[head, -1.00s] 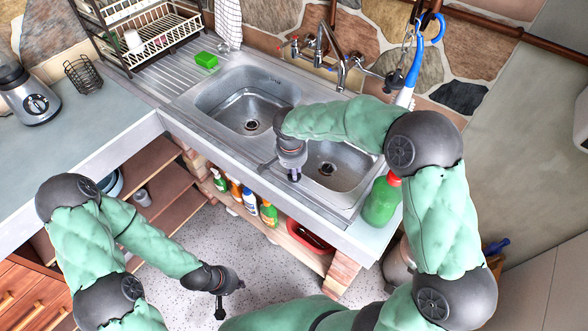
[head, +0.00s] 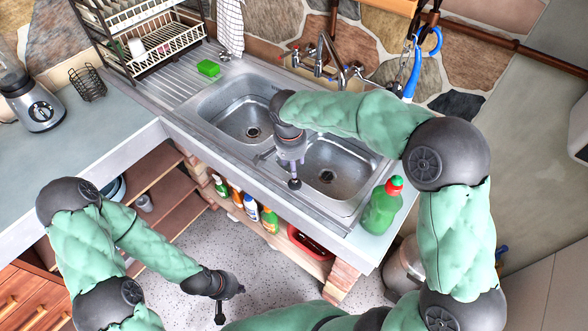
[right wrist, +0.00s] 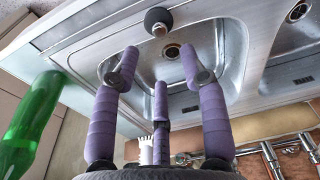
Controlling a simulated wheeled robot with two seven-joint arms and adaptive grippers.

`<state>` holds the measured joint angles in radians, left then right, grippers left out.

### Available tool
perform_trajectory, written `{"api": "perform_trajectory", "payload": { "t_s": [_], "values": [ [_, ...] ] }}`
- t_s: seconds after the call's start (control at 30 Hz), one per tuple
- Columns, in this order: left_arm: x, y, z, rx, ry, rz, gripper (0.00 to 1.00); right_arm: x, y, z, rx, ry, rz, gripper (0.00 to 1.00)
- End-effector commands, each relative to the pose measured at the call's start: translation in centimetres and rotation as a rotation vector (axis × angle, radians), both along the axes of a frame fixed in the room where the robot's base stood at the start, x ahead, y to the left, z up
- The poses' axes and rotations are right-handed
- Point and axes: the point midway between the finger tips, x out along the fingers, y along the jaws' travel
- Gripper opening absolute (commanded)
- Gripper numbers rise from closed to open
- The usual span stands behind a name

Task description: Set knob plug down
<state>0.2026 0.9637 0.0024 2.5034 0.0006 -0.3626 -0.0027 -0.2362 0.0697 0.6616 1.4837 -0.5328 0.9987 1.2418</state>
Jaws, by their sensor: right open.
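The knob plug (head: 295,183) is a small dark round piece on the sink's front rim, between the two basins. In the right wrist view the plug (right wrist: 158,20) shows a black disc with a pale metal knob, just beyond the fingertips. My right gripper (head: 291,160) is above the rim beside it. Its purple fingers (right wrist: 160,75) are spread, with nothing between them, apart from the plug. My left gripper (head: 229,296) hangs low over the floor, away from the sink; its finger opening is too small to tell.
The steel double sink (head: 222,92) has a mixer tap (head: 330,55) behind it. A green bottle (head: 381,208) stands at the right end of the counter. A green sponge (head: 208,68) lies by the dish rack (head: 150,45). Several bottles (head: 250,205) stand on the shelf below.

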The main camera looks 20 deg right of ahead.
Motion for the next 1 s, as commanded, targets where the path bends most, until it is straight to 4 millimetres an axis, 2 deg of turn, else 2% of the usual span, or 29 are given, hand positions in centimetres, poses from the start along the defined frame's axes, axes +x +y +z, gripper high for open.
{"api": "perform_trajectory", "payload": {
  "t_s": [0.1, 0.3, 1.0],
  "values": [
    [0.0, 0.0, 0.4, 0.0, 0.0, 0.0, 0.0, -0.2, 0.2, 1.8, 0.001, -0.001, -0.001, 0.44],
    [0.0, 0.0, 0.6, 0.0, 0.0, 0.0, 0.0, -0.3, 0.3, 3.2, 0.001, 0.001, 0.0, 0.44],
    [0.0, 0.0, 0.6, 0.0, -0.001, 0.0, 0.0, -0.4, 0.3, 3.3, 0.0, 0.001, 0.0, 0.44]
  ]
}}
